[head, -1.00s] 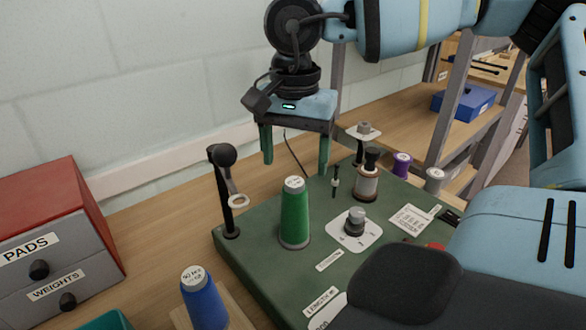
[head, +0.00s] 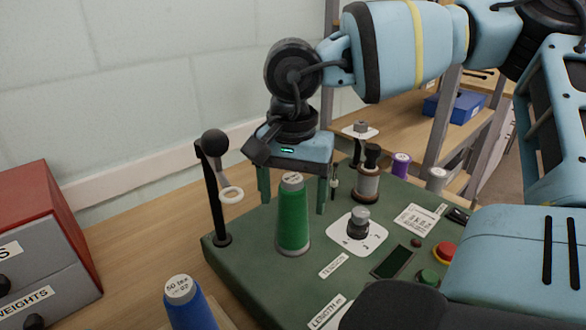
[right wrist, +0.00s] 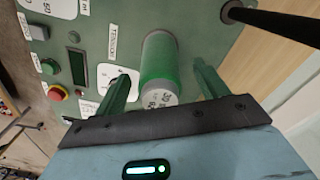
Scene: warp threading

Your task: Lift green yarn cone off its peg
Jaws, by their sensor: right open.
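The green yarn cone (head: 293,218) stands upright on the green machine base (head: 258,266), with a white label on its top. In the right wrist view the cone (right wrist: 160,66) lies between the two fingers. My right gripper (head: 292,200) is open, pointing down, with its fingers on either side of the cone's upper part in the head view. The right wrist view shows a gap between each finger of the gripper (right wrist: 160,84) and the cone. The peg is hidden inside the cone. My left gripper is not in view.
A black post with a ring guide (head: 217,190) stands left of the cone. A tension knob (head: 358,222) is to its right, and a brown spool (head: 368,180) behind. A blue cone (head: 188,305) stands in front, and a red drawer box (head: 40,235) at left.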

